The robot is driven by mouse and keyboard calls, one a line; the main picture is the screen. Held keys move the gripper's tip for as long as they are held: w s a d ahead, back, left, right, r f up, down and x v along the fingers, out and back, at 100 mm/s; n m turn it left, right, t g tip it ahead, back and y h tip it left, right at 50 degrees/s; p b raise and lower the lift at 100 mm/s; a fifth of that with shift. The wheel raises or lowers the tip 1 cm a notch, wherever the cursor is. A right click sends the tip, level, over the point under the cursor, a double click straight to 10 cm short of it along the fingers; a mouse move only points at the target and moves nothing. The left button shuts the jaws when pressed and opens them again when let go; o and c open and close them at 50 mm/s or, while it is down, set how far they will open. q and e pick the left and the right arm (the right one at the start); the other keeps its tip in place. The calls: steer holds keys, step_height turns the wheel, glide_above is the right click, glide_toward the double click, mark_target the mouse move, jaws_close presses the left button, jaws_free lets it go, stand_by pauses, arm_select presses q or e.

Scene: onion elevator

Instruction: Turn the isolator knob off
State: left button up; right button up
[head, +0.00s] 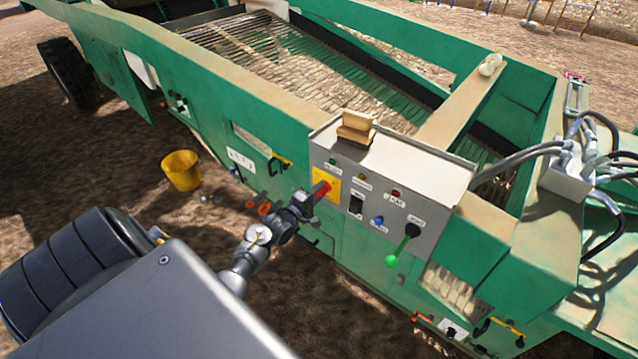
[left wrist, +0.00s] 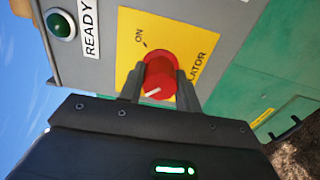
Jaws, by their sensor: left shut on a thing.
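The red isolator knob (left wrist: 160,69) sits on a yellow plate (left wrist: 190,44) with an ON mark at its upper left in the left wrist view. A white line on the knob lies at its lower edge, not beside the ON mark. The fingers of my left gripper (left wrist: 161,88) stand on either side of the knob and are shut on it. In the head view, the left gripper (head: 316,196) reaches the yellow plate (head: 333,182) on the grey control box (head: 436,180) and covers part of the knob. My right gripper is not in view.
The box also carries a black switch (head: 356,205), a blue button (head: 377,221) and a green-tipped lever (head: 392,260). A wooden block (head: 356,128) rests on top. A yellow bucket (head: 181,171) stands on the ground to the left. The green machine (head: 226,118) extends behind.

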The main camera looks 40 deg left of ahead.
arm_select(q)
steer(key=o, duration=1)
steer(key=shift+c, duration=0.2)
steer(key=s+b, duration=0.1)
steer(key=s, duration=0.9)
steer(key=shift+s+b, duration=0.35)
steer(key=shift+s, duration=0.05)
steer(key=shift+d, duration=0.1)
